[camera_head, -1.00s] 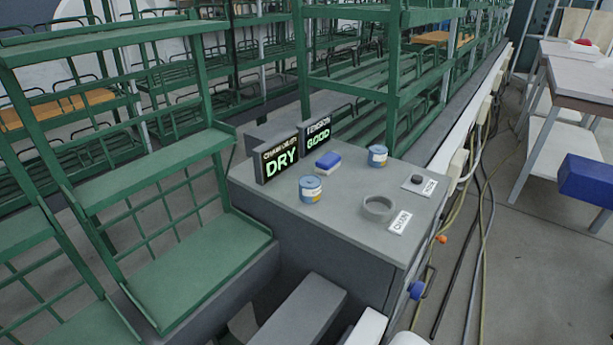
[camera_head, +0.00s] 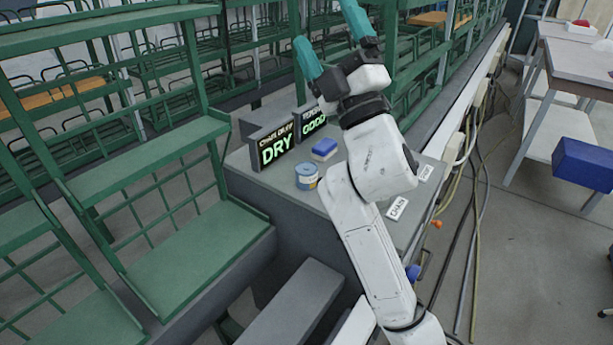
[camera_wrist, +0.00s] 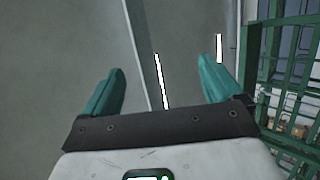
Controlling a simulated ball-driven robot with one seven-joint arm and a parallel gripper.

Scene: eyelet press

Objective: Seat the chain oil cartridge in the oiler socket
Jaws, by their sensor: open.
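In the head view a blue-topped can with a pale label (camera_head: 307,176), likely a cartridge, stands upright on the grey bench top (camera_head: 245,160). The second such can and the dark ring-shaped socket are hidden behind my arm. My gripper (camera_head: 334,40) is raised above the bench, its teal fingers spread wide and pointing up, with nothing between them. In the wrist view the fingers (camera_wrist: 160,85) are also apart and empty, and no cartridge shows there.
A sign reading DRY (camera_head: 275,147) and one reading GOOD (camera_head: 313,122) stand at the bench's back left. A CHAIN label (camera_head: 397,208) is at the right. Green racks (camera_head: 190,225) stand close on the left.

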